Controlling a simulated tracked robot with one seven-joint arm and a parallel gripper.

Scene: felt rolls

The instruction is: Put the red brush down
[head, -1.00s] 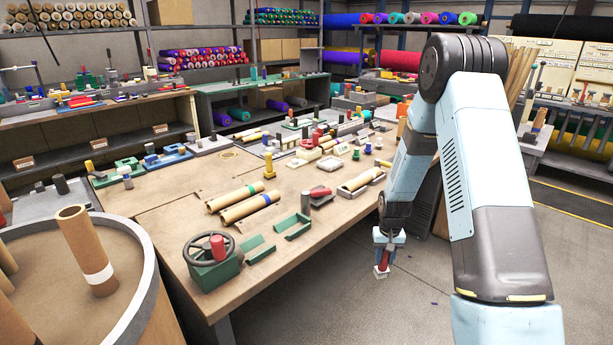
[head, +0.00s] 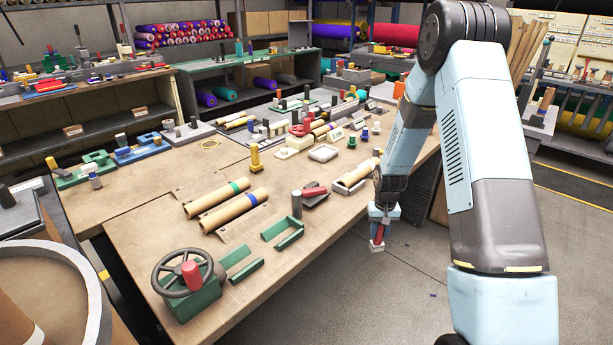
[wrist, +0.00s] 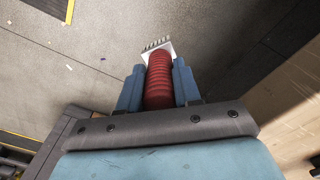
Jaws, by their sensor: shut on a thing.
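My gripper (head: 377,236) hangs off the right front edge of the workbench, above the grey floor. It is shut on the red brush (wrist: 159,80), with a blue finger on each side of the ribbed red handle. The brush's pale head and bristles (wrist: 157,46) point away from the gripper in the wrist view, over bare floor. In the head view the red brush (head: 378,234) shows small, pointing down. The brush touches nothing but my gripper.
Bare wood shows near the front left. A round drum (head: 95,290) stands at the lower left.

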